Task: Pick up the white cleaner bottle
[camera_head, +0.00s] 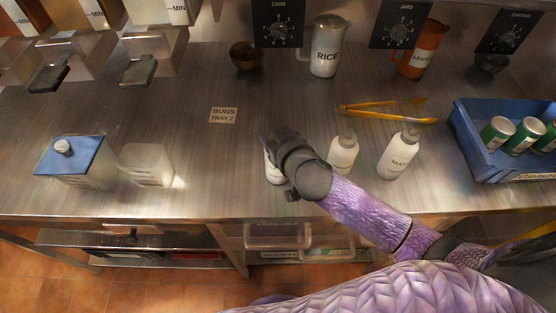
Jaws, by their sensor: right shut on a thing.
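A white bottle (273,174) is mostly hidden behind my right gripper (277,165), near the middle of the steel counter. The gripper is shut on it, and only a pale strip of its body shows at the gripper's left side. I cannot read its label, and I cannot tell whether it touches the counter. Two similar white squeeze bottles stand upright to the right: one close by (343,153), and one further right (398,154) with a label starting "MAY". My left gripper is not in view.
A blue crate (463,140) of green cans stands at the right, with yellow tongs (385,112) behind the bottles. A RICE jug (326,50) and orange jug (423,50) stand at the back. A blue-lidded container (72,158) and a clear container (147,164) are left. The counter centre-left is clear.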

